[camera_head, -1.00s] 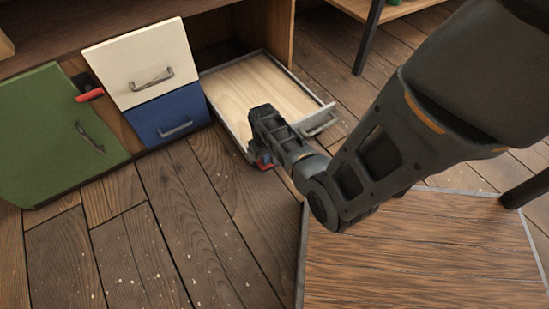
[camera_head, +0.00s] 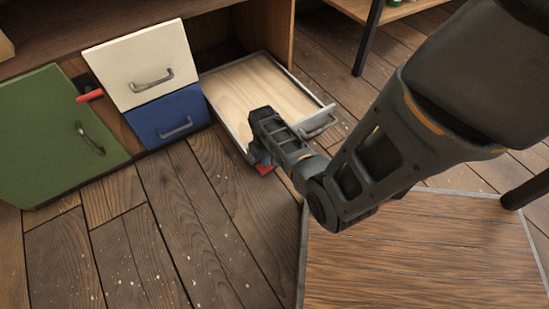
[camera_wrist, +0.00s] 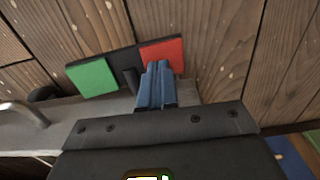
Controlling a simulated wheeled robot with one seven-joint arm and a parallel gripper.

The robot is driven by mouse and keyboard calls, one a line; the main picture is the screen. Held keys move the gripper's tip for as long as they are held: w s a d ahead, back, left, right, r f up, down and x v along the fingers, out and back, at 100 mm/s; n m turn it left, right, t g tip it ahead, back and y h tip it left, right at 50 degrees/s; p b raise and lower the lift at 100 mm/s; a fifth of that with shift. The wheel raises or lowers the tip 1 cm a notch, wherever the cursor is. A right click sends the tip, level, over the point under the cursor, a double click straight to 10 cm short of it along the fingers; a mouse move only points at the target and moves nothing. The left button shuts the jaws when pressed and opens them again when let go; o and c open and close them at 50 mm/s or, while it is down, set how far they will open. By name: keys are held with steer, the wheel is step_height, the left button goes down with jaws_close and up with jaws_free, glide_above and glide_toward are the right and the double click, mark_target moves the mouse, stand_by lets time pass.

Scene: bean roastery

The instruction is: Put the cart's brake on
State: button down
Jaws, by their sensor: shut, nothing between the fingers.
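A low tray-like body with a pale wood bed and grey rim (camera_head: 225,120), seemingly the cart, stands at the cabinet opening. In the wrist view a dark pedal bar (camera_wrist: 123,62) carries a green pad (camera_wrist: 91,77) on the left and a red pad (camera_wrist: 163,55) on the right, beside a grey metal edge. My gripper (camera_wrist: 156,66) is shut and empty, its blue fingers overlapping the red pad's left part. I cannot tell whether they touch it. In the head view my wrist hides most of the pedal; a bit of red (camera_head: 265,169) shows below it.
A green door (camera_head: 55,135), a cream drawer front (camera_head: 130,65) and a blue drawer front (camera_head: 165,118) are at the left. A red piece (camera_head: 90,96) sticks out by the green door. A wood panel (camera_head: 420,255) fills the lower right. The plank floor (camera_head: 170,220) at lower middle is clear.

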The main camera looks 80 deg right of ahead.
step_height(320, 180, up, 6)
steer(key=p, duration=0.6)
steer(key=shift+r, duration=0.25)
stand_by(0.4)
